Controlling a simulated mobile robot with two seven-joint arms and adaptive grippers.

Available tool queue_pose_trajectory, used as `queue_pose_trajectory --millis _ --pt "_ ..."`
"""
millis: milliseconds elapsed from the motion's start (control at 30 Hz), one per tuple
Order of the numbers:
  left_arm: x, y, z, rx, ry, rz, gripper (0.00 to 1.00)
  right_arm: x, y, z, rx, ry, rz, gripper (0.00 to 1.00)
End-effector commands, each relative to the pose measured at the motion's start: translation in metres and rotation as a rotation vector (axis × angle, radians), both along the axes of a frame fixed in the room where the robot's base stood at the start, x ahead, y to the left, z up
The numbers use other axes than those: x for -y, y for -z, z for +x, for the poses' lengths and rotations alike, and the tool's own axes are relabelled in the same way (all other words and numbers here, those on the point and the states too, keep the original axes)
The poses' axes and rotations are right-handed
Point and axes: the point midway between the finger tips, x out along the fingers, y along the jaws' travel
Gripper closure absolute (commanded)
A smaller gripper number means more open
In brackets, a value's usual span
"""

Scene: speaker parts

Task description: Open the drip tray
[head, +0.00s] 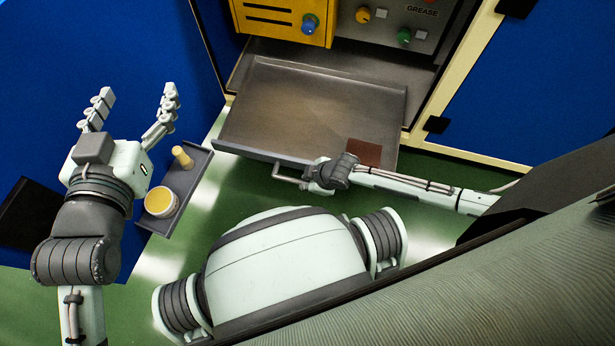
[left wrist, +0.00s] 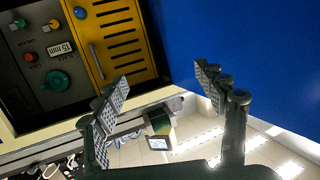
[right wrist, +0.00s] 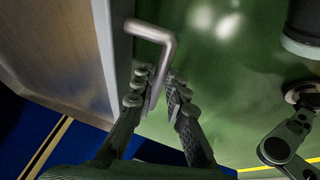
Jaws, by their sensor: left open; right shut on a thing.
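The drip tray (head: 300,105) is a wide grey metal tray under the machine, sticking well out of its opening. A reddish-brown square patch (head: 364,152) lies at its front right corner. A bent metal handle (head: 285,178) is fixed to its front edge; it also shows in the right wrist view (right wrist: 158,35). My right gripper (head: 318,182) is shut on the handle, its fingers (right wrist: 160,82) on either side of the bar. My left gripper (head: 137,95) is open and empty, away from the tray at the left; its spread fingers show in the left wrist view (left wrist: 163,85).
A small grey shelf (head: 186,198) with a yellow-topped jar (head: 161,201) and a pale yellow cylinder (head: 182,156) is beside my left gripper. A yellow vented panel (head: 275,20) and coloured knobs (head: 404,36) are above the tray. Blue panels (head: 520,90) flank the opening.

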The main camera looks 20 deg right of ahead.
Motion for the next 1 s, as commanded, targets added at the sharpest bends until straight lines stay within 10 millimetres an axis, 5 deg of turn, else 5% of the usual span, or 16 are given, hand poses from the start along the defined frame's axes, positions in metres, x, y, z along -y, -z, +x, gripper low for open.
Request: queue_pose_trajectory --millis 567,600,733,1000 --pt "-0.0055 0.0096 -0.0018 -0.045 -0.010 0.019 0.29 0.0005 0.0000 0.0004 0.001 -0.001 -0.001 1.00" --pt "-0.0055 0.0096 -0.0017 -0.045 -0.010 0.019 0.29 0.0005 0.0000 0.0004 0.001 -0.001 -0.001 0.82" --pt "-0.0054 0.0097 -0.0018 -0.045 -0.010 0.019 0.29 0.0005 -0.0001 0.0005 0.001 -0.001 -0.001 0.66" --pt "-0.0053 0.0088 -0.0015 -0.042 -0.010 0.019 0.29 0.0005 -0.0004 0.0003 0.001 -0.001 -0.001 0.66"
